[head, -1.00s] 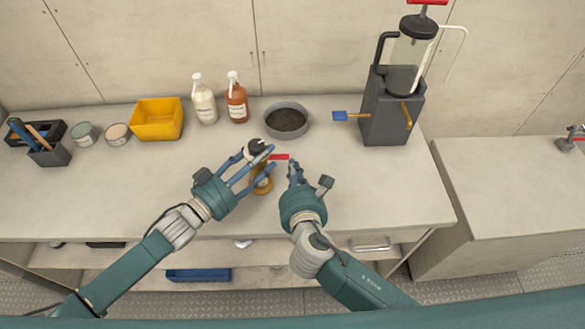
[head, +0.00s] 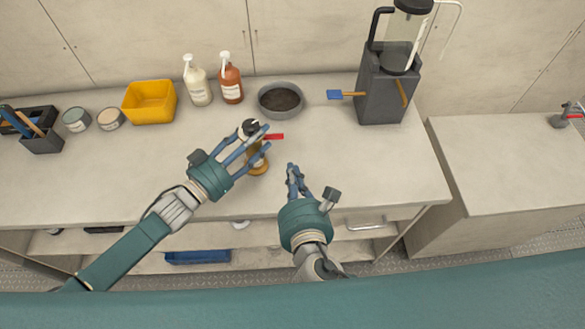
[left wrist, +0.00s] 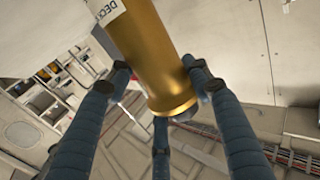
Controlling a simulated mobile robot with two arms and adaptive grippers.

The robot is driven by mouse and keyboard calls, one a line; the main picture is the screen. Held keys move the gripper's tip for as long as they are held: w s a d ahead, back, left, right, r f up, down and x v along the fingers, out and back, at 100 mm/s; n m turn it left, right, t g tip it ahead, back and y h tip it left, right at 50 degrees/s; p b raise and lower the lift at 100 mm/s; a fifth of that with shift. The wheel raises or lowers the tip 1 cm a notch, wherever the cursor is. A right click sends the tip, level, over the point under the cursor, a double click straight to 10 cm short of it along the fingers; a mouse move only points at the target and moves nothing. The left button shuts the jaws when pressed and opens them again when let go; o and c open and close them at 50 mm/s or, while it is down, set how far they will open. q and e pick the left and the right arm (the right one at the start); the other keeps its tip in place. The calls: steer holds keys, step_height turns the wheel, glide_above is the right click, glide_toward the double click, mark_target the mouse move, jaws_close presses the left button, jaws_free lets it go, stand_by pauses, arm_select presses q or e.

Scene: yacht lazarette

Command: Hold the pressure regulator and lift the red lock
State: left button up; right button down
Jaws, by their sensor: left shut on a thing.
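The pressure regulator (head: 259,167) has a brass body and a dark round top. My left gripper (head: 256,143) is shut around it, with its fingers over much of the body. In the left wrist view the brass cylinder (left wrist: 155,60) with a white label sits between the fingers. The red lock (head: 274,137) sticks out to the right just below the dark top. My right gripper (head: 293,172) is empty, below and right of the red lock and apart from it. Its fingers overlap in the view, so I cannot tell how far they are open.
A grey bowl (head: 281,113) stands behind the regulator. Two pump bottles, a white one (head: 199,87) and a brown one (head: 231,84), and a yellow bin (head: 149,115) stand at the back. A dark grey block (head: 384,96) stands at the right. The counter between is clear.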

arm_select(q)
steer(key=shift+f, duration=0.1)
steer(key=o, duration=1.5)
